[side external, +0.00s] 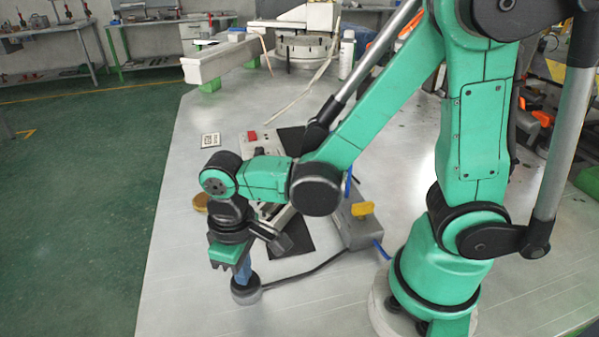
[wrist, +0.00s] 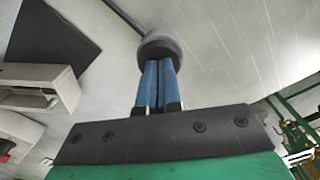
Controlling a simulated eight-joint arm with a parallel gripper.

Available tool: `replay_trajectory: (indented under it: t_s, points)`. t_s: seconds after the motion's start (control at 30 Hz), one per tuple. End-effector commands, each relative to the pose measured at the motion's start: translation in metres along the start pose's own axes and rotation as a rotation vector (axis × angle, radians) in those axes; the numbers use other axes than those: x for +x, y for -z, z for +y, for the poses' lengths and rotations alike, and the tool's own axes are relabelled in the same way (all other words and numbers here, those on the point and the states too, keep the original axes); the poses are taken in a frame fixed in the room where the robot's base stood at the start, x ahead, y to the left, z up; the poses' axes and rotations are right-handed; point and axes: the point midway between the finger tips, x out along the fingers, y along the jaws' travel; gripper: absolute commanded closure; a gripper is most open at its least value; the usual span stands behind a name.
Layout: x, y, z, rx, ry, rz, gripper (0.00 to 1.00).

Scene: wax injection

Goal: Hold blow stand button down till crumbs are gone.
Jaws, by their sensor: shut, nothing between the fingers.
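My gripper (side external: 242,274) points straight down in the side external view, its blue fingers closed together with nothing between them. A round dark grey button puck (side external: 247,294) sits on the table right under the fingertips, with a dark cable running from it. In the wrist view the shut blue fingers (wrist: 159,70) reach to the round button (wrist: 160,44) and appear to touch its top; how far it is pressed I cannot tell. A pale box-like stand part (wrist: 40,88) lies to the left in the wrist view. I cannot make out any crumbs.
A black mat (side external: 297,240) lies behind my gripper, partly hidden by my arm. A grey box with a yellow knob (side external: 362,209) stands right of it. A red switch (side external: 252,136) and a white card (side external: 210,140) are farther back. The front left table is clear.

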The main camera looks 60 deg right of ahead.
Motion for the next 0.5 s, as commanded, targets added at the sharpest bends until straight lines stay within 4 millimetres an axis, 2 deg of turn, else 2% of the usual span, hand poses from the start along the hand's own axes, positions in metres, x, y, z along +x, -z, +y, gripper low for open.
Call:
replay_trajectory:
  t_s: [0.27, 0.5]
  points:
    - [-0.001, 0.0, 0.0, 0.0, 0.0, 0.0, 1.0]
    - [-0.018, 0.0, 0.0, 0.0, 0.0, 0.0, 1.0]
